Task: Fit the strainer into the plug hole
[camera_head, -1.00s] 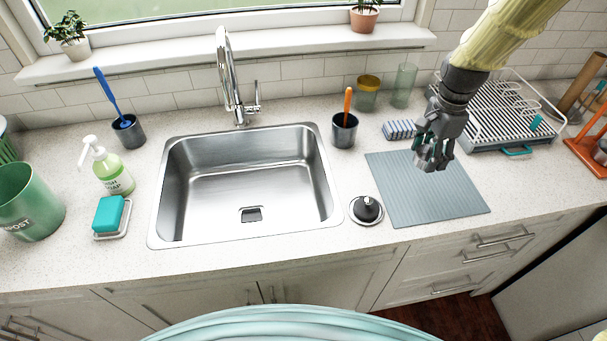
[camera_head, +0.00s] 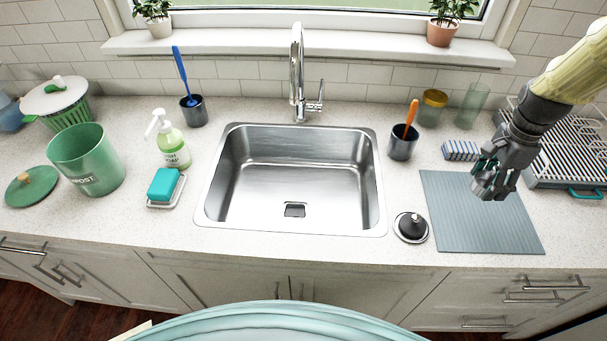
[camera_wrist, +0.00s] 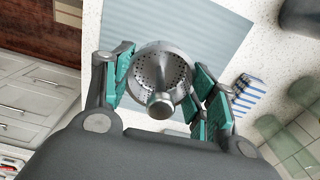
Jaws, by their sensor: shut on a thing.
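The strainer (camera_wrist: 150,72) is a round metal basket with small holes and a centre knob. It shows between the green finger pads in the wrist view. My gripper (camera_head: 490,186) is shut on it and holds it above the grey ribbed mat, right of the sink; the fingers hide much of it in the head view. The steel sink (camera_head: 228,190) is empty. The plug hole (camera_head: 294,210) shows as a dark, squarish opening in the sink floor near the front. My gripper is well to the right of it.
A dark cup with an orange-handled tool (camera_head: 403,145), a striped sponge (camera_head: 461,151) and a dish rack (camera_head: 570,170) stand nearby. The faucet (camera_head: 298,75) rises behind the sink.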

